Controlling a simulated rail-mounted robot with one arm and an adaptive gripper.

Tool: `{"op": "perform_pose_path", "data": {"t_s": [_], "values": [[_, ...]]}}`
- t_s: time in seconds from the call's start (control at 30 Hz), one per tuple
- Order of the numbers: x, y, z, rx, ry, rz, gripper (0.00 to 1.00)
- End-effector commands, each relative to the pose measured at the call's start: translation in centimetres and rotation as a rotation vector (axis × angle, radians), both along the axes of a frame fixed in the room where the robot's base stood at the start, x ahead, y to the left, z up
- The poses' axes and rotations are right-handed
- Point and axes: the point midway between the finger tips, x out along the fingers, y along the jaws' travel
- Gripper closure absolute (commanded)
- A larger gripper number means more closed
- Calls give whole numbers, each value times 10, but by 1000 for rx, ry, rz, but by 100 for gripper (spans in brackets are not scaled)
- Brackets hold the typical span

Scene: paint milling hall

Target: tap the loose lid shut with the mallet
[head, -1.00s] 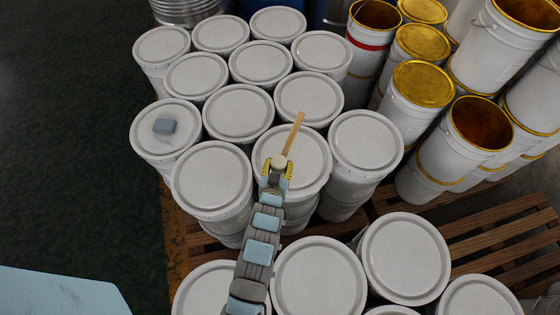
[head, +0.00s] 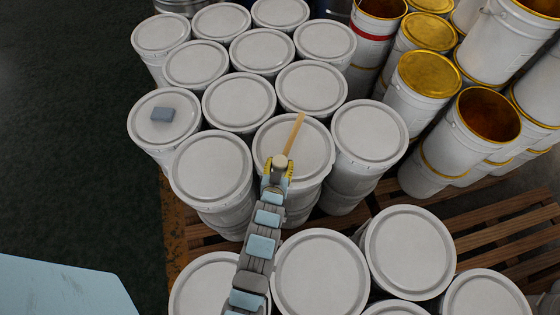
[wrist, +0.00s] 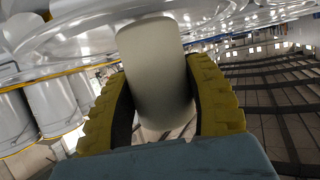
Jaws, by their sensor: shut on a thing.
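The mallet shows in the head view as a light wooden handle (head: 294,133) reaching up and away from my gripper (head: 278,170), with a pale cream part at the fingers. My gripper is shut on the mallet. In the wrist view, a smooth cream cylinder (wrist: 155,70) of the mallet sits between the yellow ridged fingers (wrist: 160,105). The mallet is over the white pail lid (head: 315,155) in front of me. Whether it touches that lid I cannot tell. Which lid is loose I cannot tell; this one looks roughly level, partly covered by my gripper and the mallet.
Several lidded white pails stand close around, such as one at left (head: 211,168) and one at right (head: 369,132). Gold-lined open pails (head: 484,120) stand right, beside a wooden pallet (head: 500,232). Dark floor (head: 70,130) is clear at left.

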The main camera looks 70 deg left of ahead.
Motion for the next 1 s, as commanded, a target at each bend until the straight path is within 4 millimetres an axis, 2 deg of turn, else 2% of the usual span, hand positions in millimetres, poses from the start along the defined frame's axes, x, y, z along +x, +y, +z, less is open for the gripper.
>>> {"op": "perform_pose_path", "data": {"t_s": [0.5, 1.0], "values": [[1, 0, 45, 4, -3, -1, 88], [1, 0, 45, 2, -1, -1, 88]]}}
